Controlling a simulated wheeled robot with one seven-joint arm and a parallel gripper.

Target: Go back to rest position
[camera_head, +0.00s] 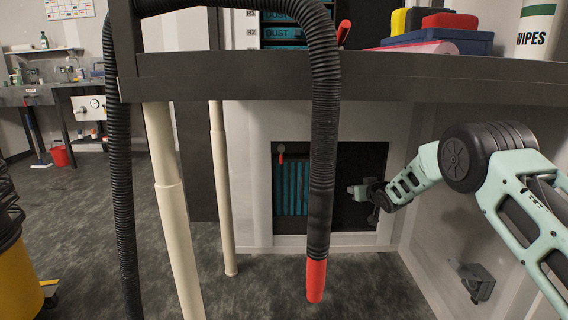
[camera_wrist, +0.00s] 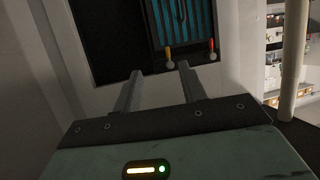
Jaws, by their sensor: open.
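My gripper (camera_head: 357,190) is at the end of my pale green arm, which reaches in from the right in the head view. It is in front of the right part of a dark square opening (camera_head: 345,160) in the light cabinet wall, below the dark shelf. In the wrist view my gripper (camera_wrist: 158,70) has its two fingers spread apart with nothing between them. Beyond the fingers is a teal ribbed panel (camera_wrist: 185,22) in the dark opening. Short yellow and red levers (camera_wrist: 211,50) sit at the panel's near edge.
A black ribbed hose (camera_head: 324,130) with a red end (camera_head: 316,280) hangs in front of the opening. A dark shelf (camera_head: 300,78) crosses above my gripper. Cream pipes (camera_head: 170,200) stand at left. A grey bracket (camera_head: 477,282) is on the right wall. Floor shows at left.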

